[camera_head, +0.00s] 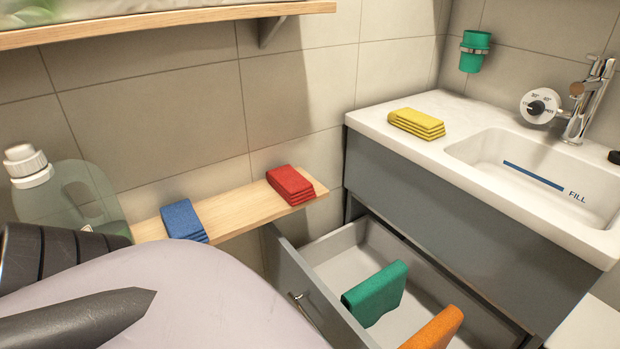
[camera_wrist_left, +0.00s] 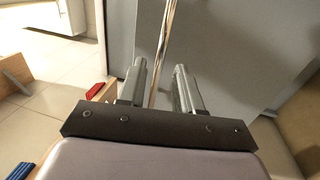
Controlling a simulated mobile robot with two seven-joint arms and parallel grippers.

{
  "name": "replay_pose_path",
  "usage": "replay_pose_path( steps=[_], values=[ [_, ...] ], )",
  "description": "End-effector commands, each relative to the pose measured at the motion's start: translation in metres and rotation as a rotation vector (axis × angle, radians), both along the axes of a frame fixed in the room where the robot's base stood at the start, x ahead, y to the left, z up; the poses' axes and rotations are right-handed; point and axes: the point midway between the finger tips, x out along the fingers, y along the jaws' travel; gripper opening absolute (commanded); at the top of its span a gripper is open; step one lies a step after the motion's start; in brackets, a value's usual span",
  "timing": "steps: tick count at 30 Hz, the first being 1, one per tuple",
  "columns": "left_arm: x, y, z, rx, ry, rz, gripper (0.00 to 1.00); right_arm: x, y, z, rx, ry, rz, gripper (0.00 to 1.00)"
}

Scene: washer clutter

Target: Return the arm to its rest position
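My left gripper (camera_wrist_left: 160,68) is open in the left wrist view, its two grey fingers apart. The shiny metal drawer handle (camera_wrist_left: 164,50) runs through the gap between them in that picture, with space on both sides. I cannot tell whether it lies between the fingers or beyond them. In the head view part of the handle (camera_head: 305,311) shows on the front of the open drawer (camera_head: 290,262). My left arm fills the lower left there and the fingertips are hidden. My right gripper is in neither view.
The drawer holds a green cloth (camera_head: 375,292) and an orange cloth (camera_head: 434,331). A wooden shelf (camera_head: 236,206) carries a blue cloth (camera_head: 182,220) and a red cloth (camera_head: 290,185). A clear bottle (camera_head: 70,195) stands near my arm. A yellow cloth (camera_head: 417,123) lies beside the sink (camera_head: 540,178).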

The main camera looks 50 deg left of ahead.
Motion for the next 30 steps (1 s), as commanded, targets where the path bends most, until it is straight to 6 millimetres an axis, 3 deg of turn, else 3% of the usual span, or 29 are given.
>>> replay_pose_path(
  steps=[6, 24, 30],
  values=[
    [-0.019, 0.001, -0.004, 0.000, 0.001, -0.001, 0.34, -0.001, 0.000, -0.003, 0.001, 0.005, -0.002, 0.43],
    [-0.020, 0.001, -0.004, 0.000, 0.000, -0.001, 0.34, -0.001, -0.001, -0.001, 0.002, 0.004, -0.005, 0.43],
    [-0.020, 0.001, 0.018, 0.000, 0.000, 0.000, 0.34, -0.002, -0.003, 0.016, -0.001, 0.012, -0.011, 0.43]
  ],
)
